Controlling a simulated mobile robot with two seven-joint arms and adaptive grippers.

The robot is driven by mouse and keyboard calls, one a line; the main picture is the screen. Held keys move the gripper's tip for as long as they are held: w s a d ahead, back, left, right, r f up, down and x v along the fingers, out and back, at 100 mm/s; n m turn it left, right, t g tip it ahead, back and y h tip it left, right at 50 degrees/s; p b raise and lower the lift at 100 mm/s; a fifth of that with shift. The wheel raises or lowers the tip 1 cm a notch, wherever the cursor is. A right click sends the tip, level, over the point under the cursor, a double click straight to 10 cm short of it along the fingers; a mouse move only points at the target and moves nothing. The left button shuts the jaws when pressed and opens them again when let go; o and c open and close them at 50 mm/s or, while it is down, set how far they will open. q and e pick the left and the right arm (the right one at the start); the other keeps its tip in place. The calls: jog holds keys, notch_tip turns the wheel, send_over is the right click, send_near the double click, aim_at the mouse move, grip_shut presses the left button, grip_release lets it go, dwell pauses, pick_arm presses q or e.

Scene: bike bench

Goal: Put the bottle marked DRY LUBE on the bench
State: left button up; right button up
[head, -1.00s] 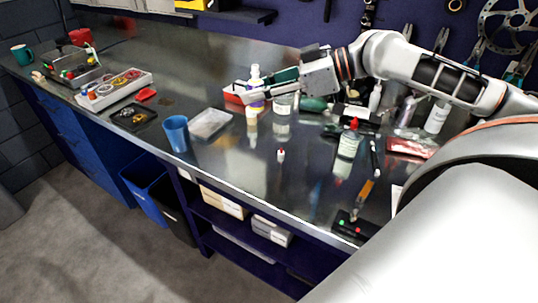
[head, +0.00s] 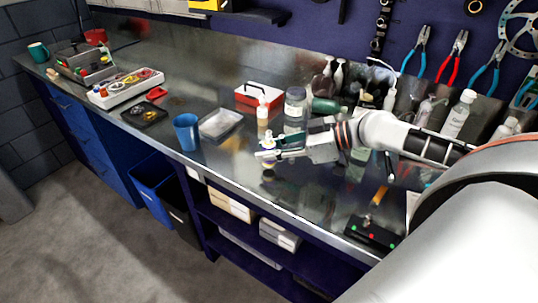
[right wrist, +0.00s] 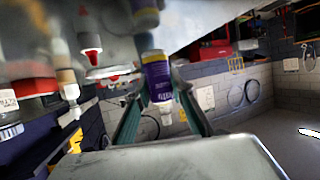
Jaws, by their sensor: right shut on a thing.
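My right gripper (head: 268,154) is shut on a small bottle with a purple label (right wrist: 157,78), over the front part of the metal bench (head: 225,160). In the head view the bottle (head: 268,141) shows mostly as a pale top above the fingers, upright or nearly so. In the right wrist view it sits between the two green fingers, and its label lettering is too blurred to read. I cannot tell whether its base touches the bench. My left gripper is not in view.
A blue cup (head: 186,132) and a clear tray (head: 220,124) stand left of the gripper. Behind are a white bottle (head: 262,113), a grey-lidded jar (head: 295,106) and a red box (head: 258,95). A black box with coloured lights (head: 372,234) lies near the front edge. Bare bench lies around the gripper.

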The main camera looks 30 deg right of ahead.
jog(key=shift+f, duration=0.7)
jog(key=o, duration=0.8)
jog(key=shift+f, duration=0.15)
jog(key=shift+o, duration=0.2)
jog(key=shift+r, duration=0.2)
jog(key=shift+v, duration=1.3)
jog(key=p+v, duration=0.1)
jog(key=v, duration=0.8)
jog(key=shift+s+d+p, duration=0.15)
jog(key=shift+s+p, duration=0.05)
jog(key=shift+p, duration=0.2)
